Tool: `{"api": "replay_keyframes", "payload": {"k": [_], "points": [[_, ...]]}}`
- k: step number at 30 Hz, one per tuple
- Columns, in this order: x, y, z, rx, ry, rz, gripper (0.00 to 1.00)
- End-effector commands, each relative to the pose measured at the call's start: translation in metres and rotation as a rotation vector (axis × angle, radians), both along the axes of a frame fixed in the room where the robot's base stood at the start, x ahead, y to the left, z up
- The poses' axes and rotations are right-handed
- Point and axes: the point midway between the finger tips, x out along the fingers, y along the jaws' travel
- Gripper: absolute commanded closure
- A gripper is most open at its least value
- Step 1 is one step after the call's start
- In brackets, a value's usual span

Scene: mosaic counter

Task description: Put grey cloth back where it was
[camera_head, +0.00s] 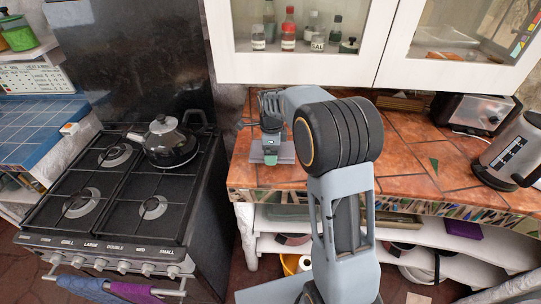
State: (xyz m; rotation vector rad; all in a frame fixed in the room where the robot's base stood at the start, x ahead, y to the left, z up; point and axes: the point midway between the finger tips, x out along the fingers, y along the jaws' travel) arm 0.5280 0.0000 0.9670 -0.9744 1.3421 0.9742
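My gripper (270,159) points down over the left end of the tiled counter, close to its front edge. A flat grey piece (288,153), which may be the grey cloth, shows on the counter beside and behind the fingers. The gripper covers part of it. I cannot tell whether the fingers touch or hold it, or how far they are apart. A blue cloth (86,288) and a purple cloth (136,292) hang on the oven handle at the lower left.
A stove (110,190) with a kettle (170,140) stands left of the counter (410,186). A toaster (474,112) and a steel electric kettle (512,150) stand at the right. White cabinets (300,70) hang above. Open shelves (450,240) lie below.

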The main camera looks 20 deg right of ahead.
Motion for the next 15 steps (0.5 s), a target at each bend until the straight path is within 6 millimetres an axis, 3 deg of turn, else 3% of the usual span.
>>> {"api": "replay_keyframes", "payload": {"k": [5,15], "points": [[0.004,0.001,-0.005,0.0,0.0,0.0,0.32],[0.007,0.001,-0.039,0.0,0.0,0.0,0.32]]}}
